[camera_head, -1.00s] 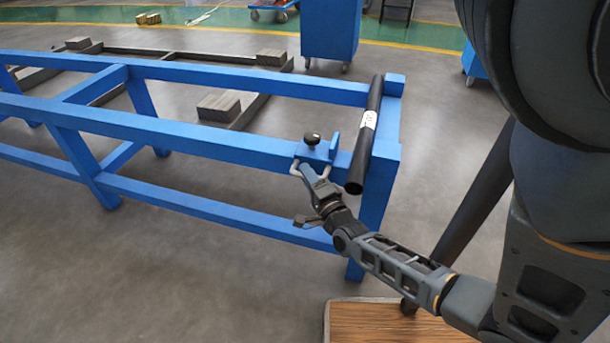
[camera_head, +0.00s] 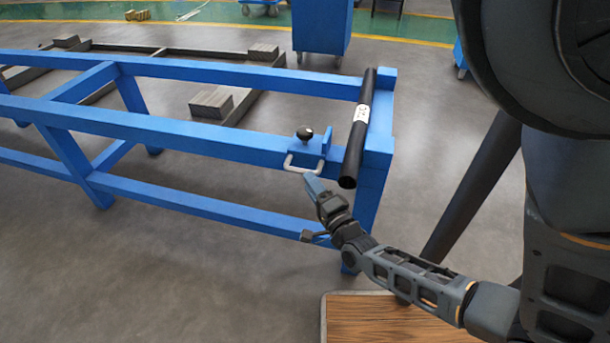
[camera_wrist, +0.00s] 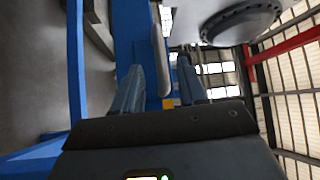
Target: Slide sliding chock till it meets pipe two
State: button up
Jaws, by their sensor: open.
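The sliding chock (camera_head: 305,150) is a blue block with a black knob, an upright plate and a pale U-shaped handle (camera_head: 303,164). It sits on the near blue rail, just left of a black pipe (camera_head: 357,135). A small gap seems to show between chock and pipe. The pipe lies across both rails and bears a white label, too small to read surely. My gripper (camera_head: 314,188) is open and empty, just below and in front of the handle. In the wrist view, a pale bar (camera_wrist: 160,60), likely the handle, shows between and beyond the open fingers (camera_wrist: 160,90).
The blue frame's end post (camera_head: 377,150) stands right of the pipe. A wooden platform (camera_head: 380,318) lies on the floor below. A blue cabinet (camera_head: 322,25) and grey blocks (camera_head: 212,102) are behind. The near rail left of the chock is clear.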

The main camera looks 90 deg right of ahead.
jog(key=shift+v, duration=1)
jog(key=shift+c, duration=0.2)
